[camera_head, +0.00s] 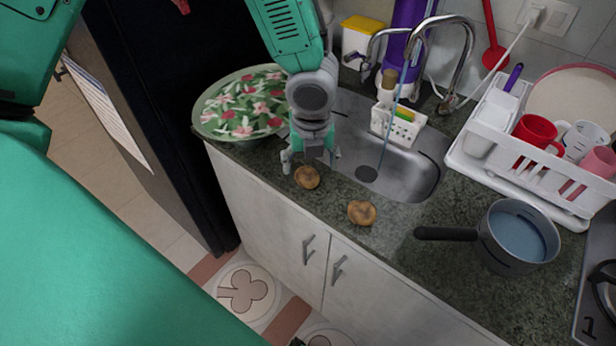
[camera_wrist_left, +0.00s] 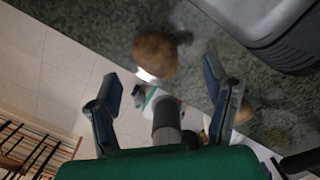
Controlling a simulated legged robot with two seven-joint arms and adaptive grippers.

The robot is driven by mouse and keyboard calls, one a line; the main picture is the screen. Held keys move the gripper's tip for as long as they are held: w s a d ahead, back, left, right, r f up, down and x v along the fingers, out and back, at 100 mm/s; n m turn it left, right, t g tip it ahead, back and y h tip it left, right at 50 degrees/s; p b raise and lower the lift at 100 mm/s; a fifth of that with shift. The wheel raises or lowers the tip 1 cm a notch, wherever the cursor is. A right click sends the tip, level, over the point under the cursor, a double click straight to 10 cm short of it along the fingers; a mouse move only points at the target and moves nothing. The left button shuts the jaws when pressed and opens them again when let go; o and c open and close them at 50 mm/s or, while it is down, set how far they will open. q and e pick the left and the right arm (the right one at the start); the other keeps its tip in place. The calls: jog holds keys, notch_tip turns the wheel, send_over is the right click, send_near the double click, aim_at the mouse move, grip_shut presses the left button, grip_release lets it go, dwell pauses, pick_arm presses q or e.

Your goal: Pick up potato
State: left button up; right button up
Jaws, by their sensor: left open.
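One brown potato (camera_head: 307,177) lies on the dark granite counter near its front edge, left of the sink. A second brown potato (camera_head: 361,212) lies farther right on the same front strip. My left gripper (camera_head: 311,161) points down just behind the first potato, with its fingers apart and nothing held. In the left wrist view the open left gripper (camera_wrist_left: 164,85) has a potato (camera_wrist_left: 155,55) ahead, beyond the fingertips. Another potato (camera_wrist_left: 243,112) shows there partly behind the right finger. My right gripper is not in view.
The steel sink (camera_head: 408,178) with a tall faucet lies right of the gripper. A floral plate (camera_head: 215,127) stands at the left end of the counter. A blue-filled saucepan (camera_head: 519,238) and a white dish rack (camera_head: 465,160) stand at the right. The counter's front edge is close.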

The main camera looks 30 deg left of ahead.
aim_at(307, 172)
pick_arm(q)
jog(key=f, duration=0.2)
jog(key=a+f, duration=0.1)
jog(key=f, duration=0.1)
jog(key=shift+w+f+b, duration=0.1)
jog(key=shift+f+b, duration=0.05)
jog(key=shift+b, duration=0.15)
jog(key=shift+w+f, duration=0.15)
jog(key=shift+f, duration=0.3)
jog(key=shift+d, duration=0.1)
jog(key=c, duration=1.3)
